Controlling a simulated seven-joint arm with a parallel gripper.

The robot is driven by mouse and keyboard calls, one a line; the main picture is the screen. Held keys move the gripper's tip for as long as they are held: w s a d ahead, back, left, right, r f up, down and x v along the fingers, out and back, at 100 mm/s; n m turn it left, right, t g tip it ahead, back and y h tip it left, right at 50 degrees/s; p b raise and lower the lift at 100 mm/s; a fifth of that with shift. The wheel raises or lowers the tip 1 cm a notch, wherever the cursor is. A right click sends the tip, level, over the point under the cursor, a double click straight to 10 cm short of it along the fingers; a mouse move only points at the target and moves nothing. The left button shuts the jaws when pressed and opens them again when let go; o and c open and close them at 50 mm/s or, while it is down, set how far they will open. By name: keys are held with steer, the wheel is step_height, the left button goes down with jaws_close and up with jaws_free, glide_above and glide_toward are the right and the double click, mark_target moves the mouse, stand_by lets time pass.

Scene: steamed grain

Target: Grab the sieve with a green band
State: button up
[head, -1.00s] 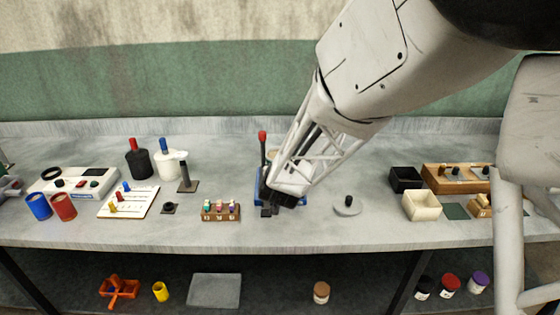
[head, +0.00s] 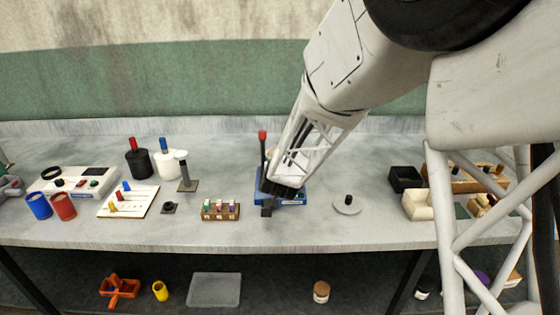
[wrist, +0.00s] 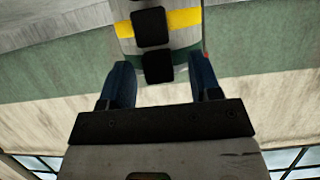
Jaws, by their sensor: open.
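In the wrist view, which looks upside down, a grey stack with black handles shows at the top edge. It carries a yellow band (wrist: 185,21) and, nearer the fingers, a dark green band on what looks like the green-banded sieve (wrist: 188,58). A black handle (wrist: 158,67) lies between the two blue fingertips of my open gripper (wrist: 162,78). I see no clear contact. In the head view my gripper (head: 276,193) is over the blue base (head: 294,200) and hides most of the stack.
A red-topped post (head: 262,137) stands just left of my gripper. A small rack (head: 221,216) is left of the blue base, and a round disc with a black knob (head: 347,209) is to the right. Black (head: 403,178) and cream boxes (head: 416,207) stand farther right.

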stand_by(0.4)
jaws_close()
steer(key=shift+r, duration=0.1)
steer(key=shift+r, duration=1.45)
steer(key=s+d+r, duration=0.1)
steer(key=s, duration=0.6)
steer(key=s+d+r, duration=0.1)
steer(key=s+d, duration=0.1)
steer(key=s, duration=0.6)
steer(key=shift+s+d, duration=0.25)
steer(key=shift+s, duration=0.05)
steer(key=shift+w, duration=0.1)
